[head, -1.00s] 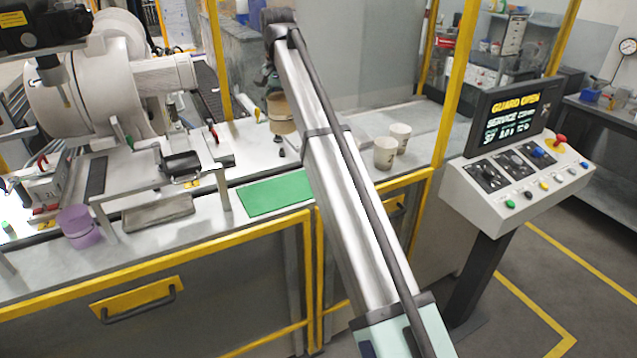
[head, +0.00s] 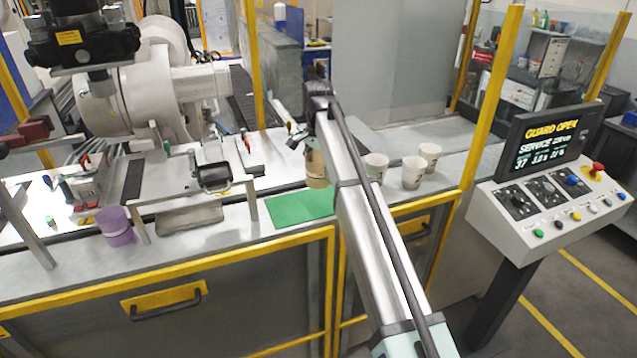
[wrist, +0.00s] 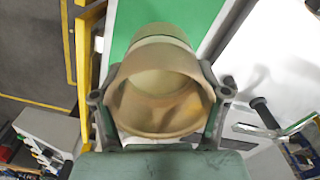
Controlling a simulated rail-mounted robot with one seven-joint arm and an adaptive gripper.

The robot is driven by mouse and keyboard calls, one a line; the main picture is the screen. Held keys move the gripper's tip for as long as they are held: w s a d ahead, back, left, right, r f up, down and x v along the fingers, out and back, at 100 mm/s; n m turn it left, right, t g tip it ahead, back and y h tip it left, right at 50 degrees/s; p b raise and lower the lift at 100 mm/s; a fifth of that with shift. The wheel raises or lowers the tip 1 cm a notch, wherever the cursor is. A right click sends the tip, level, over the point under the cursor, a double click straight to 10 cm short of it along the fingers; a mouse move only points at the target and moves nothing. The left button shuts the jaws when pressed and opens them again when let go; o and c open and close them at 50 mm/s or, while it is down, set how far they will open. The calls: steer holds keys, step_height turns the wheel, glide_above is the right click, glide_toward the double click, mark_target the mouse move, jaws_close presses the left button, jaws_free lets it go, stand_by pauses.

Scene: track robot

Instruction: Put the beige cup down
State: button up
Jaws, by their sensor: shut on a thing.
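The beige cup (head: 317,166) is at the far right edge of the green mat (head: 290,208) in the head view. My gripper (wrist: 160,97) is shut on it, with one finger on each side of the cup (wrist: 158,105) in the wrist view. The cup's open mouth faces the wrist camera, and green shows beyond it. In the head view my arm hides part of the gripper and of the cup's right side. I cannot tell whether the cup's base touches the mat or the worktop.
Several things stand near: white cups (head: 413,172) to the right of my arm, a lilac container (head: 117,227) at the left front, and a metal fixture with a black tray (head: 214,177). A control panel (head: 545,205) stands at right. The mat's left part is clear.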

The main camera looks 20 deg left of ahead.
steer(key=shift+f+p, duration=0.9)
steer(key=shift+f, duration=2.7)
steer(key=o, duration=1.2)
step_height(320, 180, up, 12)
steer(key=b, duration=0.3)
